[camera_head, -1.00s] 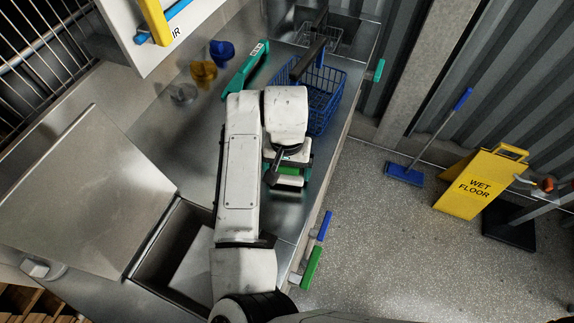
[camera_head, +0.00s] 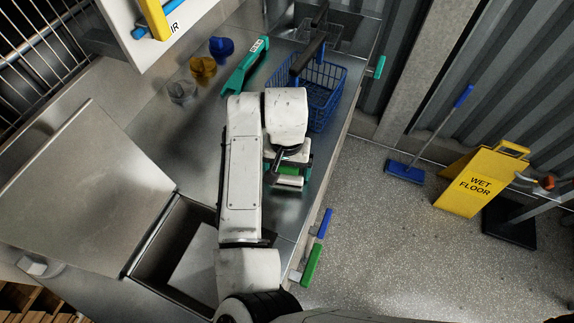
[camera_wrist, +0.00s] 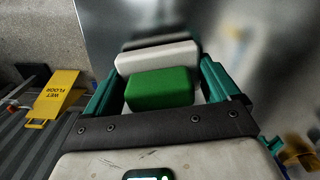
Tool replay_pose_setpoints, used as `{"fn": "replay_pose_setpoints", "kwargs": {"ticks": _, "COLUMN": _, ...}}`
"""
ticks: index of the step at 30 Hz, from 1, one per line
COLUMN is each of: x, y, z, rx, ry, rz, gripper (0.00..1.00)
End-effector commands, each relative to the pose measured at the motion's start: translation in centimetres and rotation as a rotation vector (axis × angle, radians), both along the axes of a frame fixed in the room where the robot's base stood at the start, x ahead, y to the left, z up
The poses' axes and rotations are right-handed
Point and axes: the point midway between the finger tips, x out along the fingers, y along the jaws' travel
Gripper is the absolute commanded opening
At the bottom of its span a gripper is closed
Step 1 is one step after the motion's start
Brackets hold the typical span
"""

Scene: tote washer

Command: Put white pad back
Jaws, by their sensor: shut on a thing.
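A white pad (camera_wrist: 157,57) with a green block (camera_wrist: 160,88) against it shows between the teal fingers of my gripper (camera_wrist: 163,68) in the wrist view. My gripper is shut on the white pad, and the steel counter lies beyond it, blurred. In the head view the white pad (camera_head: 289,182) shows just below my wrist, above the right part of the steel counter (camera_head: 190,140). The arm hides much of my gripper there. I cannot tell whether the pad touches the counter.
A blue wire basket (camera_head: 325,92) stands up the counter beside a teal tool (camera_head: 245,66). Blue, yellow and clear items (camera_head: 203,69) stand at the counter's left edge. An open sink (camera_head: 165,245) lies at lower left. A yellow wet-floor sign (camera_head: 481,184) stands on the floor.

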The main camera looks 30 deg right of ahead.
Motion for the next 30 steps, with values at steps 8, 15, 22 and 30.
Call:
{"fn": "replay_pose_setpoints", "kwargs": {"ticks": 8, "x": 0.01, "y": 0.01, "z": 0.03, "rx": 0.000, "ry": 0.000, "rz": 0.000, "gripper": 0.34}}
{"fn": "replay_pose_setpoints", "kwargs": {"ticks": 15, "x": -0.03, "y": -0.05, "z": -0.23, "rx": -0.002, "ry": 0.001, "rz": 0.001, "gripper": 0.34}}
{"fn": "replay_pose_setpoints", "kwargs": {"ticks": 22, "x": -0.01, "y": -0.02, "z": -0.28, "rx": 0.000, "ry": 0.000, "rz": 0.000, "gripper": 0.93}}
{"fn": "replay_pose_setpoints", "kwargs": {"ticks": 30, "x": -0.01, "y": -0.02, "z": -0.29, "rx": 0.000, "ry": 0.000, "rz": 0.000, "gripper": 1.00}}
